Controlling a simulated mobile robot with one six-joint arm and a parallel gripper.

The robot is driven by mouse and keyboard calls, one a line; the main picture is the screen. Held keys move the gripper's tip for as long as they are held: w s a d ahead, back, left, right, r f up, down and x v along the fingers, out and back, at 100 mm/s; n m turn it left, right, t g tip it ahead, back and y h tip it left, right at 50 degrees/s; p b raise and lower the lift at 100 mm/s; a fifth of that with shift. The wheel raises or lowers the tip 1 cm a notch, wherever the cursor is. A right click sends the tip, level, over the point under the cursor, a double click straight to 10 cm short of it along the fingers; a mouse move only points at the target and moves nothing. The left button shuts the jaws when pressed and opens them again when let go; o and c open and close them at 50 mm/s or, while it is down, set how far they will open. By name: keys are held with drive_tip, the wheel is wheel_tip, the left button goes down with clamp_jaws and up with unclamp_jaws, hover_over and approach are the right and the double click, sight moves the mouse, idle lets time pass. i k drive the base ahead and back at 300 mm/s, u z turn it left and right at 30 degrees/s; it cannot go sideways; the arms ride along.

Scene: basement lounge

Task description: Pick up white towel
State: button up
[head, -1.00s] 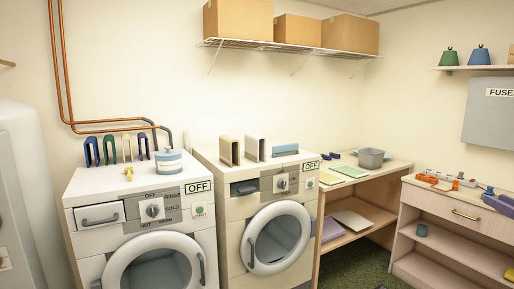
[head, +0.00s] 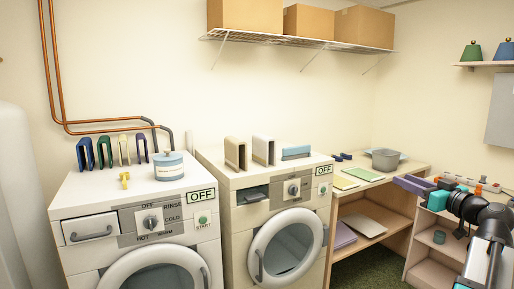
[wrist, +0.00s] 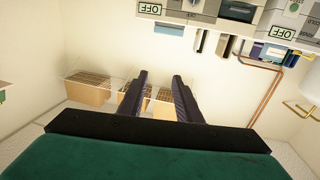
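The white towel (head: 263,150) stands folded upright on top of the right-hand machine (head: 228,178), between a tan folded towel (head: 236,153) and a blue one (head: 296,152). In the wrist view, which is upside down, the white towel (wrist: 199,41) shows near the top edge, beyond my fingers. My gripper (head: 412,185) reaches in from the right in the head view, in front of the wooden desk and well to the right of the towel. Its two dark purple fingers (wrist: 162,97) are apart with nothing between them.
A washer (head: 85,195) on the left bears several small coloured folded pieces and a blue-and-white tub (head: 169,165). A wire shelf (head: 300,42) with cardboard boxes hangs above. A grey bin (head: 384,159) stands on the desk (head: 350,188).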

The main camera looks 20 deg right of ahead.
sight(264, 147)
drive_tip(key=u, duration=0.5)
drive_tip(key=i, duration=1.4)
